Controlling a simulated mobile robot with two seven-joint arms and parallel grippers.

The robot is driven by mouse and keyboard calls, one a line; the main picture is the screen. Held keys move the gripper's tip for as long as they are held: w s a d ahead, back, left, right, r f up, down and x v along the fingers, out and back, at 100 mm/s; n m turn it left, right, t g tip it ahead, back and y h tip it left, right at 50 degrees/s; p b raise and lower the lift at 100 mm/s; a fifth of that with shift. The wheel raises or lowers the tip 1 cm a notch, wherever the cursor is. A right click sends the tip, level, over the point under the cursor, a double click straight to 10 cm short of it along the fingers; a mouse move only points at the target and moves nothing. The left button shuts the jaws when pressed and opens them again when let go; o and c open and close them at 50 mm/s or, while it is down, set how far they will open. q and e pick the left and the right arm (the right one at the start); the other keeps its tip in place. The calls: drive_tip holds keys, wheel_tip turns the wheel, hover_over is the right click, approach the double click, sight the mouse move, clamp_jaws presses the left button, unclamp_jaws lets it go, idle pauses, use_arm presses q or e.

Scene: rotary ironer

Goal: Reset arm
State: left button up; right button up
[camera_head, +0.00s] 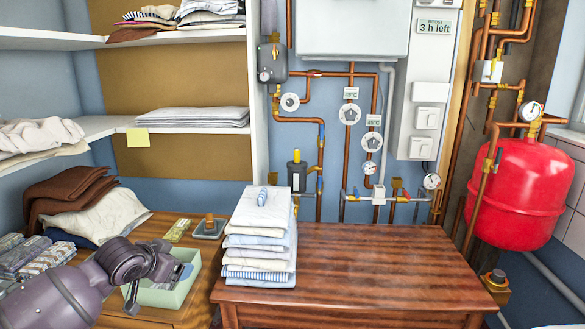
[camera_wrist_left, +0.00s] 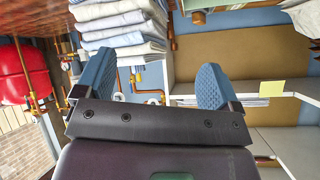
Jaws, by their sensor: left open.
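My left arm (camera_head: 125,262) comes in from the lower left in the head view, with its wrist over the left part of the wooden surface, by a pale green box (camera_head: 172,296). In the left wrist view my left gripper (camera_wrist_left: 154,75) has its two blue ridged fingers spread wide, with nothing between them. A stack of folded cloths (camera_head: 258,240) stands to the right of the arm on the reddish wooden table; it also shows in the left wrist view (camera_wrist_left: 122,22), beyond the fingers and apart from them. My right gripper is in neither view.
The reddish table (camera_head: 370,275) is bare right of the stack. Brown and cream cloths (camera_head: 70,195) lie at the left, under shelves (camera_head: 180,130) with folded linen. Copper pipes, gauges and a red tank (camera_head: 520,193) line the back and right.

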use_arm(q)
drive_tip(key=s+d+f+t+h, duration=0.2)
drive_tip(key=s+d+f+t, duration=0.25)
drive_tip(key=s+f, duration=0.6)
drive_tip(key=s+a+f+n+g+y, duration=0.1)
drive_tip(key=s+f, duration=0.3)
drive_tip(key=s, duration=0.5)
drive_tip(key=s+a+f+n+g+y, duration=0.1)
drive_tip(key=s+f+n+y, duration=0.1)
drive_tip(key=s+f, duration=0.3)
drive_tip(key=s+a+f+n+g+y, duration=0.1)
drive_tip(key=s+f, duration=0.3)
drive_tip(key=s, duration=0.9)
drive_tip(key=shift+s+f+n+g, duration=0.3)
drive_tip(key=shift+n+g, duration=0.05)
drive_tip(key=shift+n, duration=0.25)
